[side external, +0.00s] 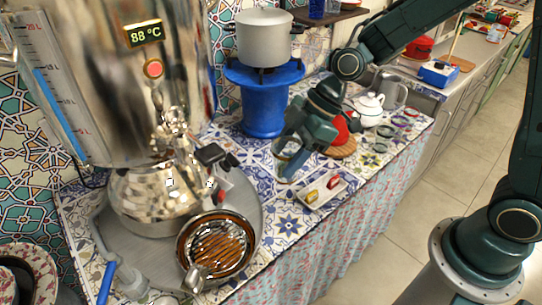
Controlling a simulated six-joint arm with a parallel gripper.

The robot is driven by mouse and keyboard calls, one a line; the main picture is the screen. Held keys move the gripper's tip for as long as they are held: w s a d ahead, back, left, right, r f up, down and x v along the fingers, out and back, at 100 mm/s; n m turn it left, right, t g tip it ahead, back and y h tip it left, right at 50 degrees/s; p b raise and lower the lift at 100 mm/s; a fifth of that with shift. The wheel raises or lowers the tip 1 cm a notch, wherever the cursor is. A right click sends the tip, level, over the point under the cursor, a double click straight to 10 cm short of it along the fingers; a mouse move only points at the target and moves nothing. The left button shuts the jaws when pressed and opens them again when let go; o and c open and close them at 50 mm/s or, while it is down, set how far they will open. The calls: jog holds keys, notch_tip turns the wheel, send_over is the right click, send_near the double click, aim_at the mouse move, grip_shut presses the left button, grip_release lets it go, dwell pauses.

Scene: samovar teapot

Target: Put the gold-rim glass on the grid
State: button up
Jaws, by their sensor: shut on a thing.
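The gold-rim glass (285,146) is in my gripper (291,153), above the tiled counter right of the samovar. Its pale rim shows, but the fingers cover much of its body. I cannot tell whether its base touches the counter. The grid (216,246) is a round metal grating in a brown-rimmed bowl at the samovar's foot, lower left of my gripper. The grid looks empty.
The large samovar (110,80) and its tap stand at left, behind the grid. A white dish (325,189) with red and yellow pieces lies just below my gripper. A white teapot (370,106) stands at right.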

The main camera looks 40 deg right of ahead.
notch_tip(320, 180, down, 11)
jog(key=s+n, duration=0.1)
jog(key=shift+d, duration=0.4)
jog(key=shift+s+a+r, duration=0.1)
send_over(219, 245)
jog(key=d, duration=0.1)
jog(key=shift+s+d, duration=0.1)
jog(key=shift+s, duration=0.05)
dwell(0.5)
jog(key=shift+a+f, duration=0.3)
jog(key=shift+f, duration=0.6)
jog(key=shift+a+f, duration=0.3)
jog(key=shift+f, duration=0.55)
jog(key=shift+f, duration=0.1)
